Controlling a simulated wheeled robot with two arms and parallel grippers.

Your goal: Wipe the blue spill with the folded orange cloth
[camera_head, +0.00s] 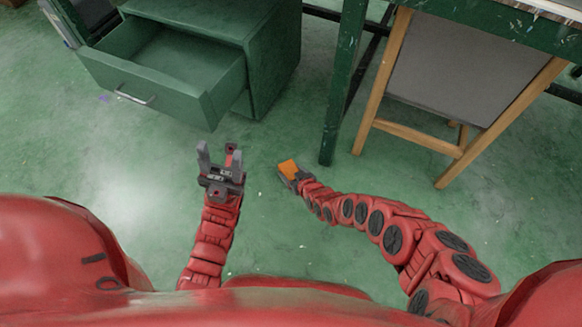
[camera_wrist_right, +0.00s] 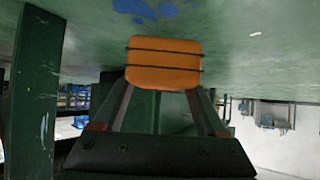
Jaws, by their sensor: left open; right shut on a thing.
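The folded orange cloth (camera_head: 288,167) is in my right gripper (camera_head: 292,173) in the head view, over the green floor left of a green table leg. In the right wrist view the cloth (camera_wrist_right: 163,60) shows as an orange block with two dark bands, between the two fingers of the shut gripper (camera_wrist_right: 161,88). The blue spill (camera_wrist_right: 146,9) is a patch on the green surface at the top edge of that view, cut off there; I cannot tell whether the cloth touches that surface. I cannot make out the spill in the head view. My left gripper (camera_head: 220,156) is open and empty.
A green cabinet (camera_head: 270,60) with an open, empty drawer (camera_head: 165,85) stands at the upper left. A green table (camera_head: 470,22) is at the upper right, with a wood-framed grey board (camera_head: 450,65) under it. The floor (camera_head: 130,165) between my arms and the cabinet is clear.

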